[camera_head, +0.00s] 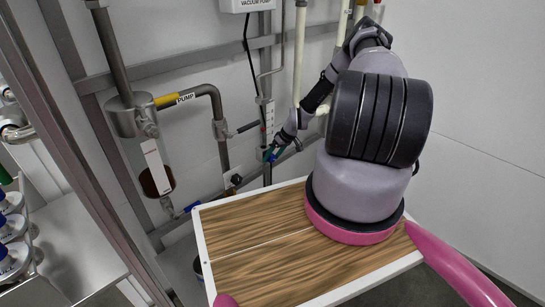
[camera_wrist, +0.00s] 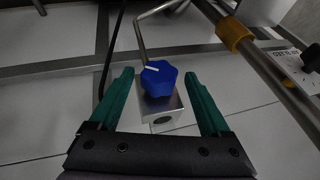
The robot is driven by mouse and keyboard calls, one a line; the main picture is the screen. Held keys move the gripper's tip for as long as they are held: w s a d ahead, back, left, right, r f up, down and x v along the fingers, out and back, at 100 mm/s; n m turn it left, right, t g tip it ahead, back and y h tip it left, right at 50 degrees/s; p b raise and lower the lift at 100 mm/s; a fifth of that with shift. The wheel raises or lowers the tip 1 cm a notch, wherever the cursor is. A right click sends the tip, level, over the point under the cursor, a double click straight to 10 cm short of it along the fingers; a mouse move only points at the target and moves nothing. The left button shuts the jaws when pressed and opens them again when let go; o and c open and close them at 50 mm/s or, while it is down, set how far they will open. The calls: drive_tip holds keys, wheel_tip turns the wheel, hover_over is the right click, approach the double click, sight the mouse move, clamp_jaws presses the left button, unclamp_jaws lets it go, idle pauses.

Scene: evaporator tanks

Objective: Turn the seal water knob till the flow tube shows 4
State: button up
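The blue lobed knob (camera_wrist: 160,80) shows in the wrist view on a grey metal block (camera_wrist: 176,103). A white line on the knob points to the left and slightly up. My gripper (camera_wrist: 158,80) is open, with one green finger on each side of the knob and a visible gap on both sides. In the head view my gripper (camera_head: 271,153) is small, low on the wall pipework. A slim upright tube with marks, seemingly the flow tube (camera_head: 268,114), stands just above it. Its reading is too small to tell. The knob cannot be clearly made out in the head view.
A pipe with a yellow band and a PUMP label (camera_head: 186,97) runs left of my gripper. A white box labelled VACUUM PUMP (camera_head: 246,5) is above. Pale vertical pipes (camera_head: 299,45) stand close behind my arm. A metal bench (camera_head: 75,250) is at lower left.

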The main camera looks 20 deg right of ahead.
drive_tip(key=shift+d+r, duration=0.1)
drive_tip(key=v, duration=1)
drive_tip(key=shift+r, duration=0.25)
drive_tip(key=shift+s+d, duration=0.1)
drive_tip(key=s+a+r+m+h, duration=0.1)
drive_tip(key=s+a+r, duration=0.1)
drive_tip(key=r, duration=1)
drive_tip(key=s+a+r+m+h, duration=0.1)
drive_tip(key=s+r+h, duration=0.1)
drive_tip(key=r, duration=1)
drive_tip(key=s+a+r+m+h, duration=0.1)
drive_tip(key=s+a+r, duration=0.1)
drive_tip(key=r, duration=1)
drive_tip(key=s+a+r+m+t, duration=0.1)
drive_tip(key=s+a+r, duration=0.2)
drive_tip(key=s+r, duration=0.3)
drive_tip(key=s+a+r+m+t+y, duration=0.1)
drive_tip(key=s+a+r+m, duration=0.1)
drive_tip(key=s+r, duration=0.4)
drive_tip(key=s+a+r+m+t, duration=0.2)
drive_tip(key=s+a+r, duration=0.3)
drive_tip(key=s, duration=0.8)
wheel_tip(320, 180, up, 2)
drive_tip(key=shift+r+y, duration=0.1)
drive_tip(key=shift+y, duration=0.2)
